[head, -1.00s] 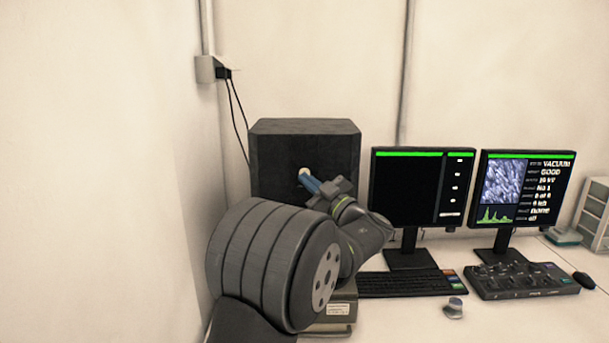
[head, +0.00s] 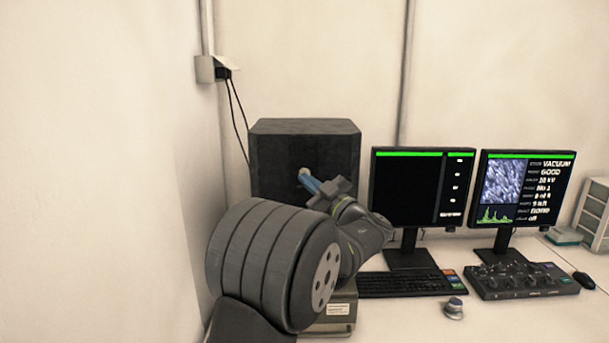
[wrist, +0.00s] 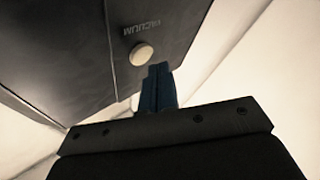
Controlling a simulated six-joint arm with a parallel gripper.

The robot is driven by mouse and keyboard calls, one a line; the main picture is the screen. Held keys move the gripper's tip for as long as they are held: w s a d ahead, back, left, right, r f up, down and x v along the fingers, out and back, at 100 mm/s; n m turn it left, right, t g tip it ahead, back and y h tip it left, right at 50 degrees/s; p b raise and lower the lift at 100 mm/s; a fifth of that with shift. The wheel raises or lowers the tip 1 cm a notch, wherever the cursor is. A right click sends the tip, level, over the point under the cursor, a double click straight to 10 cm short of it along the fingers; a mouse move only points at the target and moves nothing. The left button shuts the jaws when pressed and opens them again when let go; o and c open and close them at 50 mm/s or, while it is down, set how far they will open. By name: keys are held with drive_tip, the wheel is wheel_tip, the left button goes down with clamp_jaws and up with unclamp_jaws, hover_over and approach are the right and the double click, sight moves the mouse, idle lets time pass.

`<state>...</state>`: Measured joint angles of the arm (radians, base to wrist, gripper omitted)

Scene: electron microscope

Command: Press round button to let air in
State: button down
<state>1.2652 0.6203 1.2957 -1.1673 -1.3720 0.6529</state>
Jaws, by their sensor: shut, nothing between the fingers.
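The round, pale button (wrist: 141,54) is on the dark front face of the microscope box (wrist: 70,50), beside the label "VACUUM", which appears upside down in the wrist view. In the head view the button (head: 303,172) is partly covered by my gripper. My gripper (wrist: 158,68) has blue fingers pressed together with nothing between them. The fingertips are close to the button, just below and right of it in the wrist view. I cannot tell whether they touch the panel. In the head view my gripper (head: 308,180) points up at the box.
Two monitors (head: 422,200) stand right of the box; the right screen (head: 528,190) reads "VACUUM GOOD". A wall is close on the left.

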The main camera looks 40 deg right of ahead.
idle(0.7)
drive_tip(key=shift+w+d, duration=0.3)
drive_tip(key=shift+w+d, duration=0.25)
idle(0.7)
idle(0.3)
drive_tip(key=shift+s+a, duration=0.55)
drive_tip(key=shift+s+a, duration=1.75)
drive_tip(key=shift+s, duration=0.05)
